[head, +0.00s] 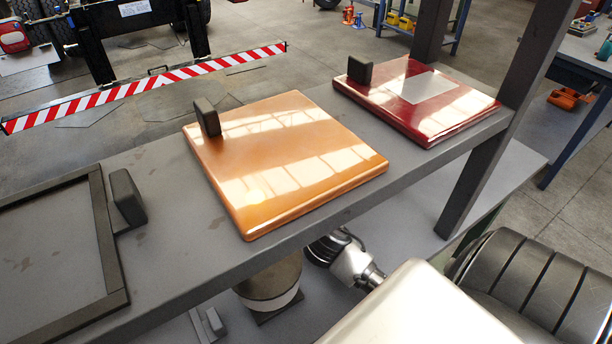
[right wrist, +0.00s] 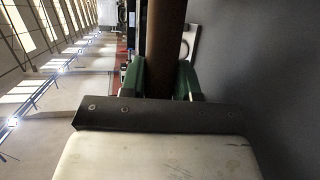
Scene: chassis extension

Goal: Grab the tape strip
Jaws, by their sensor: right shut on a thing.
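In the right wrist view my right gripper (right wrist: 161,72) has its two green fingers shut on a long brown thing (right wrist: 165,35), which runs up between them to the top of the picture. I cannot tell whether this is the tape strip. In the head view a red and white striped strip (head: 150,84) lies slantwise across the back left, apart from the bench. My right gripper's fingers are not visible in the head view. My left gripper is not in view.
A grey bench (head: 165,215) carries an orange panel (head: 290,160), a dark red panel (head: 385,92) and a dark frame (head: 104,240). Small dark blocks stand beside them. A brownish cylinder (head: 270,283) stands below the bench edge. A dark post (head: 500,110) rises at right.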

